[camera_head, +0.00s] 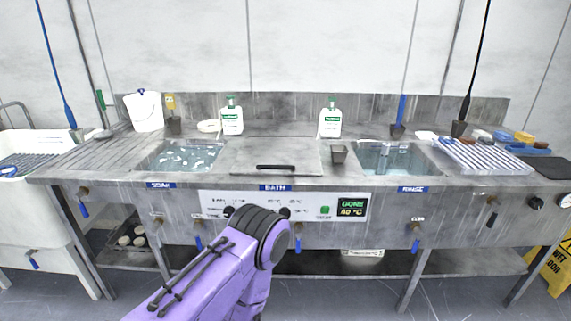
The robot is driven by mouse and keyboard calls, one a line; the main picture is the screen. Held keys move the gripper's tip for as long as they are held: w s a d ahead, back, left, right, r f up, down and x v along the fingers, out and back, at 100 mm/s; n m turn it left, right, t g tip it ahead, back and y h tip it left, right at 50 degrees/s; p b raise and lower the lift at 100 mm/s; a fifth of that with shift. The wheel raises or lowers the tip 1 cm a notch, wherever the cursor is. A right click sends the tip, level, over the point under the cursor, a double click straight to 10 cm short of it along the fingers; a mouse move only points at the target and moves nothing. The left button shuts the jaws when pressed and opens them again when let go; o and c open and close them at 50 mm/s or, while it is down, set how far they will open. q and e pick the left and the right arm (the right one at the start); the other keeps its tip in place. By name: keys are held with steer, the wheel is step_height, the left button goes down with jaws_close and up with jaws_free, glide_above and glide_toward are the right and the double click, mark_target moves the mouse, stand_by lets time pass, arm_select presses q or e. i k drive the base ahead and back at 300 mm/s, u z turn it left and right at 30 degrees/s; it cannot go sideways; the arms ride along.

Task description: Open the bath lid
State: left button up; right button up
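The bath lid (305,157) is a flat grey metal plate over the middle basin, behind the blue BATH label (275,188). It lies flat and looks closed, covering the bath. A black bar handle (276,167) runs along its front part, with nothing touching it. A purple link of my own arm with a dark round joint rises from the bottom, in front of the bench and below the lid. Neither of my grippers shows in the head view.
The open soak basin (182,157) is left of the lid, the open rinse basin (391,158) right. A grey cup (339,153) stands just right of the lid. Two white bottles with green caps (232,117) (330,119) stand behind it. A display (352,207) reads DONE.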

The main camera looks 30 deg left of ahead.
mark_target(257, 155)
steer(key=z, duration=2.45)
steer(key=k, duration=1.25)
steer(key=u, duration=1.9)
steer(key=i, duration=0.45)
